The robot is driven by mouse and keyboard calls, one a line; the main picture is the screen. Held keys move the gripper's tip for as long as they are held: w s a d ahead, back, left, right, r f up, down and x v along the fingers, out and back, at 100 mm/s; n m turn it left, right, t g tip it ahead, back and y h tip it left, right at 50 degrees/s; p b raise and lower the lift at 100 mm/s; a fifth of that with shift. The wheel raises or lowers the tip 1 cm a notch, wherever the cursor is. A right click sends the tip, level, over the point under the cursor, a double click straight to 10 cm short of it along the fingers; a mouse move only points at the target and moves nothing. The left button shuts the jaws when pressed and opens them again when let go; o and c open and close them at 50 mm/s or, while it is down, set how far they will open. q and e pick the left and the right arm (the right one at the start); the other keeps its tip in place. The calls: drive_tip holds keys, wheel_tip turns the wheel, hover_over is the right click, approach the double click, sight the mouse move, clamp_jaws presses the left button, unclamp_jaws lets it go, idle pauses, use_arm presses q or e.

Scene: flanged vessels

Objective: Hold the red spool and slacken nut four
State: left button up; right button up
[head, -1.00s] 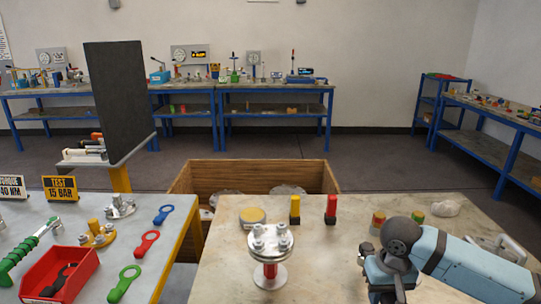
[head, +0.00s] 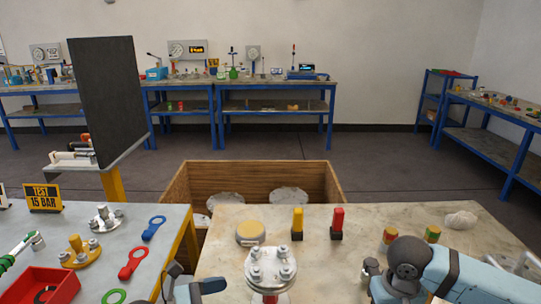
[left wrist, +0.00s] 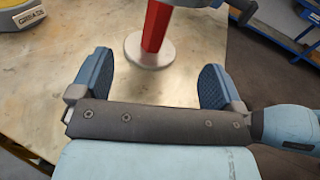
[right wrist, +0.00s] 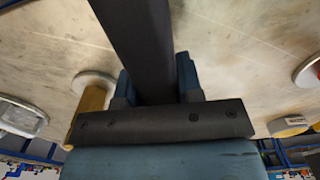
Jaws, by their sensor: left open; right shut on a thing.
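The red spool (head: 269,297) stands upright on the stone-topped table, with a silver flange (head: 270,268) on top carrying several nuts. I cannot read any nut numbers. My left gripper (head: 188,288) is at the bottom of the head view, left of the spool. In the left wrist view my left gripper (left wrist: 155,75) is open and empty, with the red shaft (left wrist: 157,25) and its round silver foot just beyond the fingertips. In the right wrist view my right gripper (right wrist: 155,85) is shut on a long dark bar (right wrist: 143,35); its far end is out of view.
Behind the spool stand a yellow-topped round tin (head: 249,233), a yellow block (head: 297,221) and a red block (head: 337,222). A wooden crate (head: 255,178) is beyond the table. The left table holds a red wrench (head: 132,262), a blue wrench (head: 154,228) and a red bin (head: 45,286).

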use_arm(q)
drive_tip(key=shift+w+m, duration=0.35)
drive_tip(key=shift+m, duration=0.05)
use_arm(e)
drive_tip(key=shift+w+r, duration=0.1)
drive_tip(key=shift+w, duration=0.05)
use_arm(q)
drive_tip(key=shift+w+d+r, duration=0.15)
drive_tip(key=shift+d+r, duration=0.05)
drive_tip(key=shift+d, duration=0.2)
use_arm(e)
drive_tip(key=shift+r, duration=0.35)
use_arm(q)
drive_tip(key=p+x, duration=0.1)
drive_tip(key=x, duration=0.8)
drive_tip(key=shift+f+p, duration=0.2)
drive_tip(key=shift+p, duration=0.15)
use_arm(e)
drive_tip(key=shift+r, duration=0.55)
use_arm(q)
drive_tip(key=c, duration=1.4)
